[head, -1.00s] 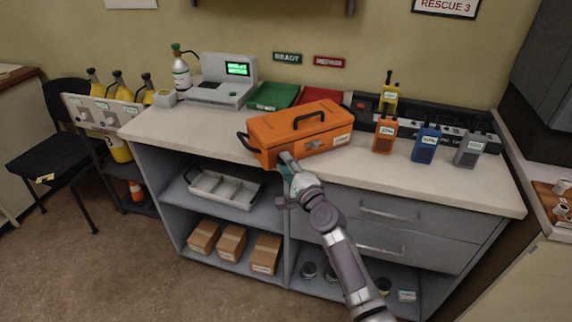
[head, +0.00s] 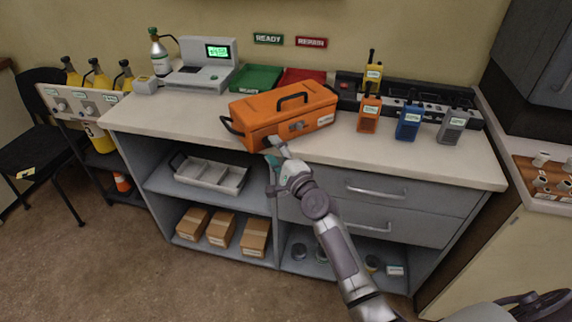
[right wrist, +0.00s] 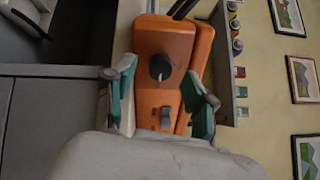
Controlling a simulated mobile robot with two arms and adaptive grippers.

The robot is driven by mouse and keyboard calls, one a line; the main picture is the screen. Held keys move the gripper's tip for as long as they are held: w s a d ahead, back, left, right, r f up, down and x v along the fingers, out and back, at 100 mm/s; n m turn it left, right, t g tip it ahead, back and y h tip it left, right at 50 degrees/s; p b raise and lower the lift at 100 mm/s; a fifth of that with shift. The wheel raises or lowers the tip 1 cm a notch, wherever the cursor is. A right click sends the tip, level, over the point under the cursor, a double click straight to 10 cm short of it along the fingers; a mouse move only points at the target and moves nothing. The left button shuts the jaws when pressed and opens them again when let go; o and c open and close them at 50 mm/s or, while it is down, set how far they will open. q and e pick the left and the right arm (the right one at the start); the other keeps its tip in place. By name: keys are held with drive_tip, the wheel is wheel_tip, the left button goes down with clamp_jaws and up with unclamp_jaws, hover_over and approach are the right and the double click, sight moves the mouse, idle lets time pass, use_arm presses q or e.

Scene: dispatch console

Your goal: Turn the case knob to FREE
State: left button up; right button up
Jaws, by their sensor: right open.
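The orange case (head: 275,108) with a dark handle stands on the counter, its front towards me. In the right wrist view the case (right wrist: 180,45) appears turned on its side. Its round black knob (right wrist: 160,67) faces the camera, with a pale mark near its lower edge; I cannot read any FREE label. A grey latch (right wrist: 166,118) sits below the knob in that view. My right gripper (head: 272,150) is at the case's lower front. In the wrist view its teal-padded fingers (right wrist: 159,75) are open on both sides of the knob, apart from it. My left gripper is out of view.
Green (head: 248,78) and red (head: 302,78) trays lie behind the case. Radios, including an orange one (head: 369,113) and a blue one (head: 409,122), stand to its right. A grey terminal (head: 205,65) is at the left. The counter's front strip (head: 400,160) is clear.

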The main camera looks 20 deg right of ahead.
drive_tip(key=v, duration=1)
drive_tip(key=s+a+f+n+g+h, duration=0.1)
drive_tip(key=s+f+n+g, duration=0.3)
drive_tip(key=f, duration=0.8)
drive_tip(key=s+f+n+g, duration=0.2)
drive_tip(key=s+f, duration=0.4)
drive_tip(key=f, duration=0.7)
drive_tip(key=s+a+f+n+g+h, duration=0.1)
drive_tip(key=s+f+n+g, duration=0.3)
drive_tip(key=f, duration=0.8)
drive_tip(key=s+d+f+n+g, duration=0.1)
drive_tip(key=s+f+n+g, duration=0.1)
drive_tip(key=s+f, duration=0.4)
drive_tip(key=s+d+f+n+g+h, duration=0.1)
drive_tip(key=s+f+n, duration=0.4)
drive_tip(key=s, duration=1.2)
drive_tip(key=s+d+f+n+g, duration=0.1)
drive_tip(key=s+f+n+g, duration=0.2)
drive_tip(key=s+f, duration=0.4)
drive_tip(key=s+g, duration=0.1)
drive_tip(key=s, duration=0.4)
drive_tip(key=shift+d+n+h, duration=0.3)
drive_tip(key=shift+d+n, duration=0.05)
drive_tip(key=shift+n, duration=0.05)
